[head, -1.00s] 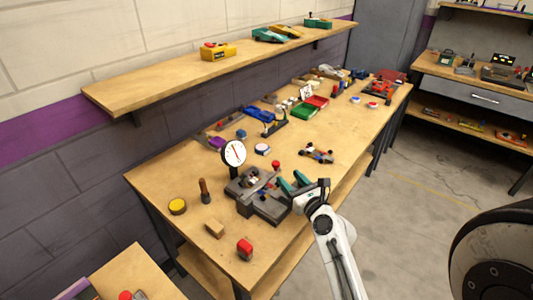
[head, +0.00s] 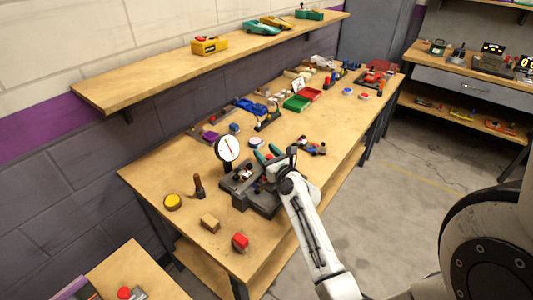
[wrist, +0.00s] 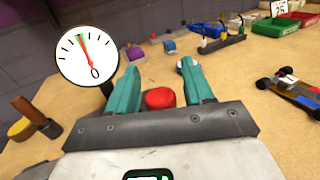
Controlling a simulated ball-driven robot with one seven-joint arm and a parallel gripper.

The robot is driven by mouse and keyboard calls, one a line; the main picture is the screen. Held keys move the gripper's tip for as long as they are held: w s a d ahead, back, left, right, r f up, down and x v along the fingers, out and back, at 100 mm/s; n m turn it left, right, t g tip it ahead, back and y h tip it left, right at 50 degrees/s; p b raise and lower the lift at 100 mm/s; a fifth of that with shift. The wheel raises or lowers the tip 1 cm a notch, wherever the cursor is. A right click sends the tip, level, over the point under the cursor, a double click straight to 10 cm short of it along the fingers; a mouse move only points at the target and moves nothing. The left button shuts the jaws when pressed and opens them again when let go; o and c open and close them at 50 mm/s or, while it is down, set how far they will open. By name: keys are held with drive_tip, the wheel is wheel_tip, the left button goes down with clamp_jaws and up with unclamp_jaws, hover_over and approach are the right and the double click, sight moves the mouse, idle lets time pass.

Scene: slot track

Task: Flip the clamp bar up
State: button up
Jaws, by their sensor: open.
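The dark grey clamp fixture (head: 241,201) stands near the left end of the workbench, partly hidden by my arm. Small dark and white parts (head: 242,173) show on top of it. I cannot make out the clamp bar clearly in either current view. My gripper (head: 266,151) is over the fixture's far right side, with its teal fingers apart. In the wrist view, a round red knob (wrist: 160,98) shows between the two fingers of my gripper (wrist: 158,66). I cannot tell whether a finger touches it. The knob's lower part is hidden behind the gripper body.
A round white dial (head: 228,148) stands on a post left of the fixture. A wooden-handled tool (head: 198,187), a yellow round piece (head: 173,202), a wooden block (head: 210,222) and a red-topped block (head: 240,242) lie nearby. A small car (head: 312,147) sits to the right.

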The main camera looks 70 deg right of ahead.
clamp_jaws()
idle(0.4)
